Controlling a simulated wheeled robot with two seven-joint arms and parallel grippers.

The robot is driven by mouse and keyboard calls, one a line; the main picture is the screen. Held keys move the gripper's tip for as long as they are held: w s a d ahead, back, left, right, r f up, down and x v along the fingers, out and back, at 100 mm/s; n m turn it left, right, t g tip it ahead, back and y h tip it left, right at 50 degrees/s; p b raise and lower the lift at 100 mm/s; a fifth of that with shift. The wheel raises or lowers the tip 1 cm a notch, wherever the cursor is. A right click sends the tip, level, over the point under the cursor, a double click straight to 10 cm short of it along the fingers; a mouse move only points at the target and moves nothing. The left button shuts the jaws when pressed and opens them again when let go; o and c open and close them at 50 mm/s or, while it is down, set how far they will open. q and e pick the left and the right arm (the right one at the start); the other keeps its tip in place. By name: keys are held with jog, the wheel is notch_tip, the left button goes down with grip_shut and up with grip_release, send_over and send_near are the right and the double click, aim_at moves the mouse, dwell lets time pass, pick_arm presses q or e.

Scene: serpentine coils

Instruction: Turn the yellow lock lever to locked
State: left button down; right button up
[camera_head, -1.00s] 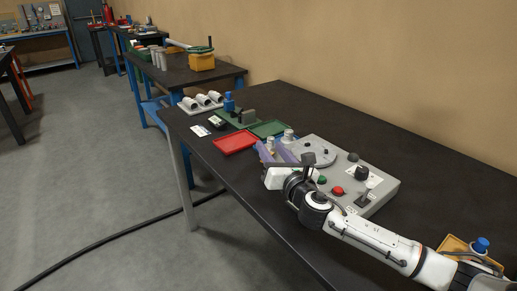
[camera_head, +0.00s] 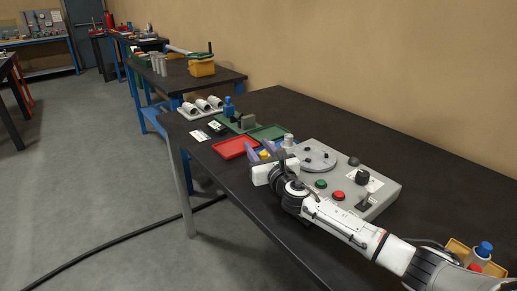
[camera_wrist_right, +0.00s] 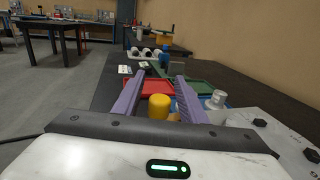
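A yellow round-topped piece (camera_wrist_right: 159,106), the only yellow part near my gripper, stands upright between the purple fingers of my right gripper (camera_wrist_right: 154,82) in the right wrist view. It looks like the yellow lock lever, but its lever shape and its turned position cannot be made out. The fingers are apart, with visible gaps on both sides of it. In the head view the yellow top (camera_head: 264,154) shows between the fingers of the right gripper (camera_head: 266,146), at the left end of the grey control panel (camera_head: 378,204). My left gripper is out of view.
The panel carries a green button (camera_head: 320,184), a red button (camera_head: 338,195), a black knob (camera_head: 362,177) and a round disc (camera_head: 316,157). A red tray (camera_head: 235,148) and a green tray (camera_head: 268,132) lie just beyond. A silver-topped post (camera_wrist_right: 217,100) stands close right of the fingers.

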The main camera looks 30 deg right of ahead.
grip_shut()
jog(key=shift+s+d+n+y, duration=0.1)
jog(key=shift+s+n+y, duration=0.15)
jog(key=shift+n+y, duration=0.4)
jog(key=y+b, duration=0.1)
jog(key=n+y+b, duration=0.1)
jog(key=y, duration=0.1)
jog(key=s+n+y+b, duration=0.1)
jog(key=shift+f+b, duration=0.3)
jog(key=shift+b, duration=0.1)
jog(key=shift+s+r+n+y+b, duration=0.1)
jog(key=shift+n+y+b, duration=0.35)
jog(key=shift+y, duration=0.2)
jog(key=shift+s+r, duration=0.1)
jog(key=shift+r+y, duration=0.15)
jog(key=shift+y, duration=0.15)
grip_release()
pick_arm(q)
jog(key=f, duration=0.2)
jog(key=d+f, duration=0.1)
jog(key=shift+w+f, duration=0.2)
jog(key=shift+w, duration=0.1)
